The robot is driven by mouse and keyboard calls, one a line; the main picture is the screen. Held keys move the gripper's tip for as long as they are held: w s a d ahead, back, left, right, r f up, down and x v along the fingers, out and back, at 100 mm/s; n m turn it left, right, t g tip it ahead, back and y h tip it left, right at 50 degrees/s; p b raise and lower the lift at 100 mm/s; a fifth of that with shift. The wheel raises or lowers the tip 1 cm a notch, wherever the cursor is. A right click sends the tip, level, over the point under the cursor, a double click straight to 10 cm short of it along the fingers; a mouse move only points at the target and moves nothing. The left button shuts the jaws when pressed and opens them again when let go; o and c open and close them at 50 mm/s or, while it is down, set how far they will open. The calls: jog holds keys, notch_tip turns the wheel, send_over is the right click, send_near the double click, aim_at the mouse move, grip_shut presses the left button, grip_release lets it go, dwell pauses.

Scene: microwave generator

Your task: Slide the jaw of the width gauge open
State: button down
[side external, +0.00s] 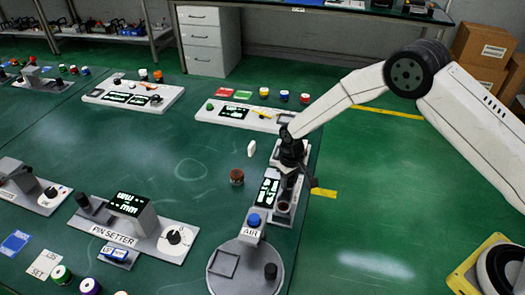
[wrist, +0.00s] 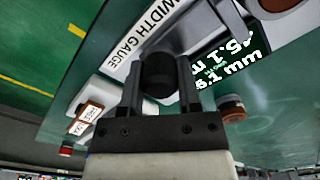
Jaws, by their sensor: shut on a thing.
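The width gauge (wrist: 145,45) is a pale bar with its name printed on it, and a black display (wrist: 228,62) beside the bar. The display reads about "5.1 mm" in white, with part of the reading hidden. A round black knob (wrist: 158,72) stands between my gripper's two fingers. My gripper (wrist: 160,82) is shut on this knob. In the side external view my gripper (side external: 290,165) reaches down onto the gauge, whose display (side external: 268,192) faces up. The jaw is hard to make out behind my gripper there.
A round grey base (side external: 245,270) with a blue-topped post marked AIR (side external: 253,220) stands just in front of the gauge. A brown cylinder (side external: 237,176) and a small white piece (side external: 251,148) are to its left. A white panel (side external: 235,112) lies behind. The table's right edge is close.

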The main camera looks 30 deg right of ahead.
jog(key=shift+w+d, duration=0.65)
jog(key=shift+d, duration=0.05)
jog(key=shift+c, duration=1.5)
grip_release()
jog(key=shift+r, duration=0.1)
notch_tip(320, 180, up, 8)
jog(key=s+d+r+t, duration=0.1)
jog(key=s+d+r, duration=0.2)
jog(key=s, duration=0.5)
jog(key=s+d+r, duration=0.3)
jog(key=s, duration=0.5)
jog(key=s+d+r+m+t, duration=0.1)
jog(key=s+d+r, duration=0.2)
jog(key=s, duration=0.5)
jog(key=shift+s+d+r+t, duration=0.15)
jog(key=shift+d+r+t, duration=0.15)
jog(key=shift+r, duration=0.25)
